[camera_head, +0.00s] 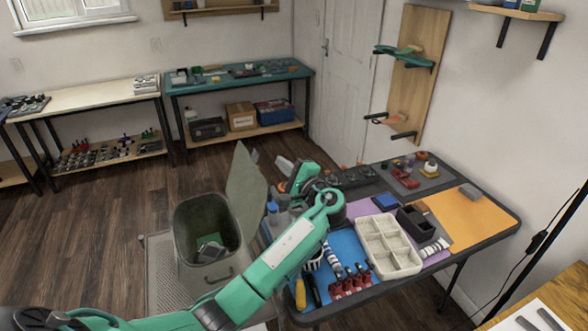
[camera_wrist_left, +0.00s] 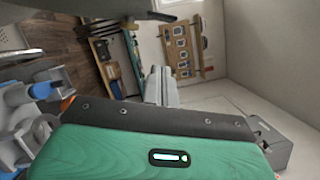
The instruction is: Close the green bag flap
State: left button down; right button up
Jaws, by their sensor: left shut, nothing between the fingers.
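My left arm reaches across in front of the bag and bends back over the table's left end. My left gripper (camera_head: 283,166) is just right of the flap, with a small gap visible between them. In the left wrist view its grey fingers (camera_wrist_left: 160,86) are together and hold nothing. My right gripper is not in view.
The table carries a white compartment tray (camera_head: 388,245), a dark box (camera_head: 414,222), red-handled tools and a blue bottle (camera_head: 272,210) near the flap. Floor left of the bag is clear. Workbenches line the far wall.

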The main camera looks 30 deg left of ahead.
pick_arm(q)
jog(key=a+p, duration=0.1)
jog(key=s+a+r, duration=0.1)
jog(key=s+a+p, duration=0.1)
jog(key=a, duration=0.1)
jog(key=shift+r+p, duration=0.3)
jog(key=shift+r, duration=0.05)
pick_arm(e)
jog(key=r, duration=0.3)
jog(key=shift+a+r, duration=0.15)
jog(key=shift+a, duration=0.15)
pick_arm(q)
jog(key=shift+a, duration=0.1)
